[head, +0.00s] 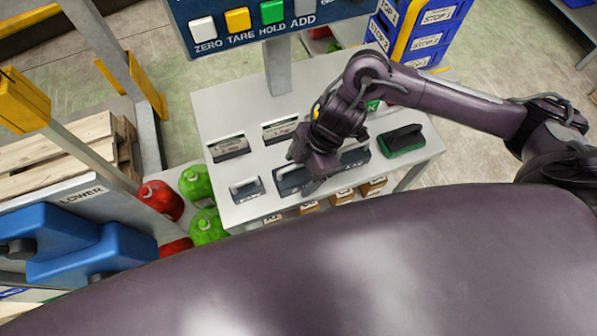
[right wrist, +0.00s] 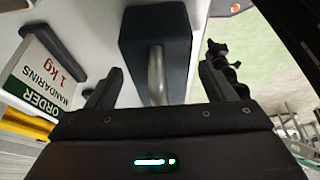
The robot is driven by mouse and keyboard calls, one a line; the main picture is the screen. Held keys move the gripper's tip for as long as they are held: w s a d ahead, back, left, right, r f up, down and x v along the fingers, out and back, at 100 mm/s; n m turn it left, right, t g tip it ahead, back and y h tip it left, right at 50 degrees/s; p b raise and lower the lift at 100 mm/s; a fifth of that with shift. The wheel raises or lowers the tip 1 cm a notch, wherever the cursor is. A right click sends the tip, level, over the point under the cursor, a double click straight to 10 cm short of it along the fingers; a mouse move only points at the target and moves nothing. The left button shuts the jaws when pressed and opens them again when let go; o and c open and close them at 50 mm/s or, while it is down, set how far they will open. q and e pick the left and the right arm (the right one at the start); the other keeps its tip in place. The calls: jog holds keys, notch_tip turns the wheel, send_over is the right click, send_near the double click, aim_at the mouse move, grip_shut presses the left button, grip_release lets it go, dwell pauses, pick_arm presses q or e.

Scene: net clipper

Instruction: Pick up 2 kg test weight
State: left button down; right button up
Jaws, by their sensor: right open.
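Several dark test weights with light handles stand in a row on the grey table: a small one (head: 246,190), a middle one (head: 291,181) and a larger one (head: 355,158). Their labels are too small to read, so I cannot tell which is 2 kg. My right gripper (head: 313,179) is over the row, partly hiding the middle and larger weights. In the right wrist view, the open right gripper (right wrist: 162,80) has a dark block-shaped weight (right wrist: 130,45) ahead of it. Its metal handle lies between the fingers, with gaps on both sides. My left gripper is not in view.
A green-and-black object (head: 402,140) lies at the table's right end. Order cards (head: 229,147) stand behind the weights, one reading mandarins 1 kg (right wrist: 42,80). A scale display panel (head: 265,25) rises behind.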

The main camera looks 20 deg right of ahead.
grip_shut()
jog(key=shift+w+r, duration=0.2)
dwell(0.5)
